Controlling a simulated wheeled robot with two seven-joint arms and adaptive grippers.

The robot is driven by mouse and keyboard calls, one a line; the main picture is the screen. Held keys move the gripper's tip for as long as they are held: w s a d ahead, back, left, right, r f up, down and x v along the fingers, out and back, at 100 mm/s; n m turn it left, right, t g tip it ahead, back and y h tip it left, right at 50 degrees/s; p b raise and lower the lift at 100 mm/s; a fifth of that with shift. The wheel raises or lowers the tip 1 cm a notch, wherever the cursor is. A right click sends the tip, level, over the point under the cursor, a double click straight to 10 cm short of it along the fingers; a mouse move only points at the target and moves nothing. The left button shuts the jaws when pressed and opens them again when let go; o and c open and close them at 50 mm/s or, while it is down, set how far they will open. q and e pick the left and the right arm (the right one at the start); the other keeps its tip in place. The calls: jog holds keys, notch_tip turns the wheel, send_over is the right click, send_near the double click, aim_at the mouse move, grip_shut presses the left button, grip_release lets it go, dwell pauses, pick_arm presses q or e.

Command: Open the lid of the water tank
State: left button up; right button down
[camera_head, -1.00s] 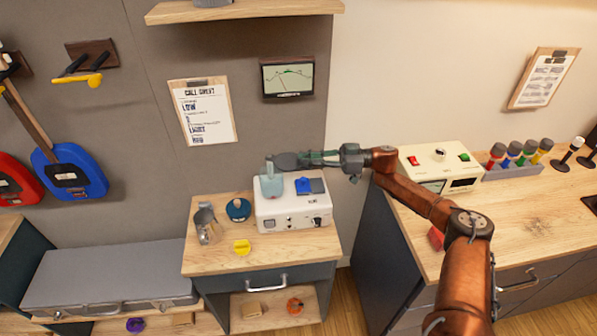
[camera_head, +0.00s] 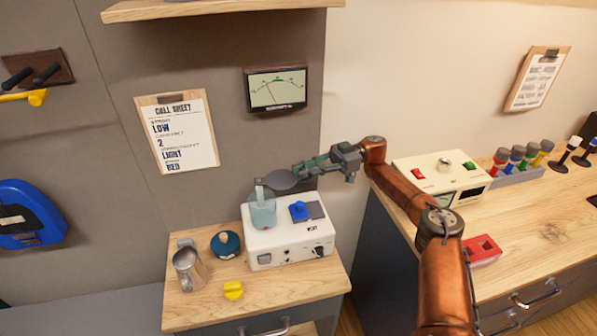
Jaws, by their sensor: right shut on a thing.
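The water tank (camera_head: 262,212) is a translucent teal vessel on the left part of a white machine (camera_head: 288,243). A dark grey round lid (camera_head: 283,182) is above the tank's top and to its right, at the tips of my right gripper (camera_head: 306,168). My right gripper reaches in from the right and is shut on the lid. The exact contact between fingers and lid is small and partly hidden. I cannot tell whether the lid still touches the tank's rim. My left gripper is not in view.
A cream control box (camera_head: 442,178) sits on the right counter. A meter (camera_head: 276,89) hangs above.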

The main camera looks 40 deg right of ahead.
jog(key=c, duration=2.2)
grip_release()
jog(key=shift+f, duration=0.1)
jog(key=shift+c, duration=0.2)
jog(key=o, duration=0.3)
jog(key=shift+w, duration=0.1)
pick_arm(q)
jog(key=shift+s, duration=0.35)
pick_arm(e)
jog(key=shift+o, duration=0.6)
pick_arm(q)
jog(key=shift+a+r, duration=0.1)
pick_arm(e)
jog(key=shift+r, duration=0.35)
notch_tip(320, 180, up, 10)
jog(key=shift+f, duration=0.25)
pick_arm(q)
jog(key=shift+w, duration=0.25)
